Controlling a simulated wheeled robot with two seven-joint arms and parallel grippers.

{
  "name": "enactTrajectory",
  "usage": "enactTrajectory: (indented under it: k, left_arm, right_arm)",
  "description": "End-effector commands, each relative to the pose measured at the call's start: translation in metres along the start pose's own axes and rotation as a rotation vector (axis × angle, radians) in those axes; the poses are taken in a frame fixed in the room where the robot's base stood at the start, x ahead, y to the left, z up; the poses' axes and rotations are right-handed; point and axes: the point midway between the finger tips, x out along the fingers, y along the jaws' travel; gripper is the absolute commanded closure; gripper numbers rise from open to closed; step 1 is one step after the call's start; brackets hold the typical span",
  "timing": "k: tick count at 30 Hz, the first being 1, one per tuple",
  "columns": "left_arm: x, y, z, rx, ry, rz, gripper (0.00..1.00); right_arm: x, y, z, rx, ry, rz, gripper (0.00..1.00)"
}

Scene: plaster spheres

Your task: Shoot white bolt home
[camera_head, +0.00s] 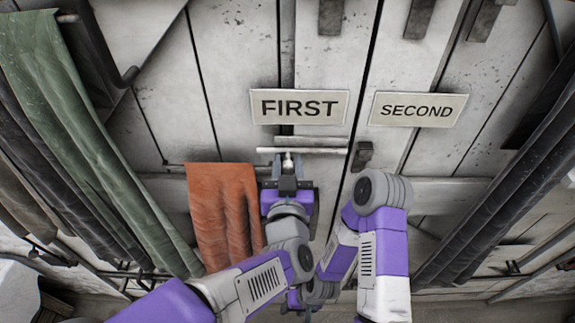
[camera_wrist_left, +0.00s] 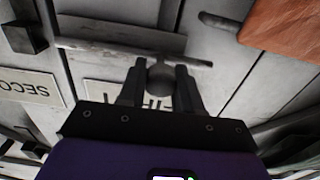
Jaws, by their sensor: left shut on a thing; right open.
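The white bolt (camera_head: 265,150) is a thin pale bar lying level below the FIRST sign; it also shows in the left wrist view (camera_wrist_left: 190,61). Its right end is apart from a dark bracket (camera_head: 362,155), with the dark seam between boards near that gap. The bracket also shows in the left wrist view (camera_wrist_left: 25,38). My left gripper (camera_head: 287,176) is shut on the bolt's round knob (camera_wrist_left: 160,78), which sits between its two fingers. My right gripper (camera_head: 308,308) is low at the bottom edge, open, mostly hidden by my arms and away from the bolt.
The FIRST sign (camera_head: 299,106) and SECOND sign (camera_head: 417,109) are on white boards. An orange cloth (camera_head: 222,210) hangs from a rail just left of my left gripper. Green cloths (camera_head: 90,130) hang at left and dark cloths (camera_head: 510,190) at right.

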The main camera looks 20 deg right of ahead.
Motion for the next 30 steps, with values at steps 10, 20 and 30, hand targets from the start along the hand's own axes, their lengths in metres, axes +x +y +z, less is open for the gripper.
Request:
enactTrajectory:
  k: [10, 20, 30]
  left_arm:
    - [-0.001, 0.059, -0.002, 0.004, 0.000, 0.009, 1.00]
    - [-0.002, 0.067, 0.000, 0.001, 0.000, 0.012, 1.00]
    - [-0.001, 0.065, 0.000, 0.001, 0.000, 0.008, 0.42]
  right_arm:
    - [-0.020, -0.007, 0.001, 0.000, 0.000, 0.000, 0.54]
    - [-0.020, -0.007, 0.001, 0.000, 0.000, 0.000, 0.54]
    - [-0.020, -0.007, 0.001, 0.000, 0.000, 0.000, 0.54]
